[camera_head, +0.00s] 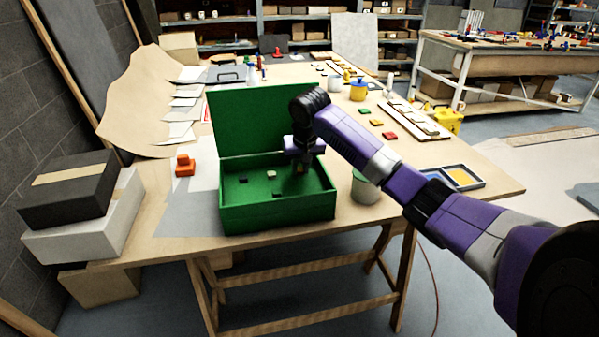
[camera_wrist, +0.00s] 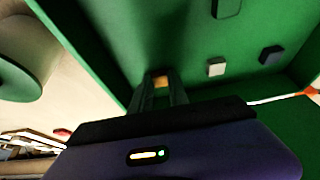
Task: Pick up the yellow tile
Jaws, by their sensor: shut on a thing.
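The open green box (camera_head: 276,217) stands on the table with its lid raised at the back. My gripper (camera_head: 300,172) reaches down into the right part of the box. In the wrist view my gripper (camera_wrist: 160,90) is shut on a small yellow-orange tile (camera_wrist: 161,82), which shows between the fingertips close to the box's inside. Most of this tile is hidden by the fingers. I cannot tell whether it touches the box floor.
A white tile (camera_wrist: 216,68) and a dark tile (camera_wrist: 270,54) lie in the box. Its walls surround my gripper.

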